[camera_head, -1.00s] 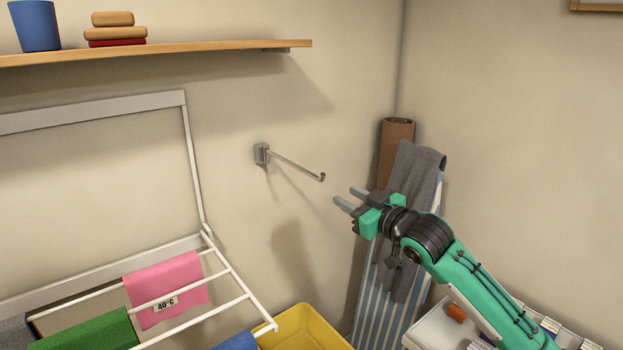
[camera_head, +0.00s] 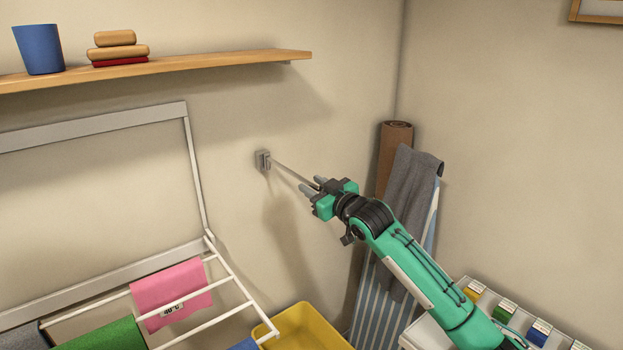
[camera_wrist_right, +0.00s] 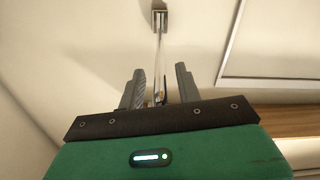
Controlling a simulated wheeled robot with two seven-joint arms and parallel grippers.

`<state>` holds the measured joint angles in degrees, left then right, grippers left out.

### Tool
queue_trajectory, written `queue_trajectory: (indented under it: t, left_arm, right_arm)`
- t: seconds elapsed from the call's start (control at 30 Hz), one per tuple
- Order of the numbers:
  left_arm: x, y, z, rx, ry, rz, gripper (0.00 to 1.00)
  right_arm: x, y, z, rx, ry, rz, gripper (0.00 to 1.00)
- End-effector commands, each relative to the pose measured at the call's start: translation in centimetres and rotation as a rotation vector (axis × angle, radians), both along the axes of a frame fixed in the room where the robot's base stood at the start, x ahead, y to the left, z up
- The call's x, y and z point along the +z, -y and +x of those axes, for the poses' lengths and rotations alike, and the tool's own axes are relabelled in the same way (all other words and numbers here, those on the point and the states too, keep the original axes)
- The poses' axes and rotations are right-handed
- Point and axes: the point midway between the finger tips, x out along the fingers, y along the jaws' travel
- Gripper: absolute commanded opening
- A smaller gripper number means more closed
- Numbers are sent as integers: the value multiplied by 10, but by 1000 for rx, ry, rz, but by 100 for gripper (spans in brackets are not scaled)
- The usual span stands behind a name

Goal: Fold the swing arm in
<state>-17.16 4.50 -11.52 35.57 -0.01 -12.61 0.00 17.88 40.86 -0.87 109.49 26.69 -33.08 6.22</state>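The swing arm (camera_head: 289,172) is a thin metal rod that sticks out from a small grey wall bracket (camera_head: 262,161). My right gripper (camera_head: 311,185) is at the rod's outer end, which it partly hides. In the right wrist view, the bracket (camera_wrist_right: 160,20) is ahead and the rod (camera_wrist_right: 158,55) runs back between the two fingers of my right gripper (camera_wrist_right: 160,70). The fingers stand apart, with a gap on each side of the rod. The rod's hooked tip is hidden in the head view. My left gripper is not in view.
A wooden shelf (camera_head: 200,65) is above. A drying rack (camera_head: 232,277) with cloths is at lower left, and a yellow basket (camera_head: 310,325) is below. A striped ironing board (camera_head: 375,305) leans behind my right arm. The wall around the bracket is clear.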

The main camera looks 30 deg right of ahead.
Motion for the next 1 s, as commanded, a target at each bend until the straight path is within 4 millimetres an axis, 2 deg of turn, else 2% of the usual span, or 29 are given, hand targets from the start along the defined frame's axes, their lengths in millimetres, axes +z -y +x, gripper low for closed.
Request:
queue_trajectory:
  t: [0.13, 0.43, 0.47, 0.6, 0.63, 1.0]
  left_arm:
    - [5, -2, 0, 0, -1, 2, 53]
    - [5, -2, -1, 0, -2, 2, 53]
    - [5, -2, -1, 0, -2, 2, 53]
    - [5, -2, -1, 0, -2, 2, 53]
    - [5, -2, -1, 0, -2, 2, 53]
    - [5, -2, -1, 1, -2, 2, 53]
  right_arm:
    - [1, -1, 10, 1, 0, 1, 34]
    - [-1, -2, 12, 1, 0, 0, 34]
    - [0, -2, 12, 1, 0, 0, 30]
    - [-1, -1, 12, 1, 0, 0, 3]
    - [-1, -1, 11, 1, 0, 0, 0]
    - [-1, -4, 18, -7, 0, 2, 0]
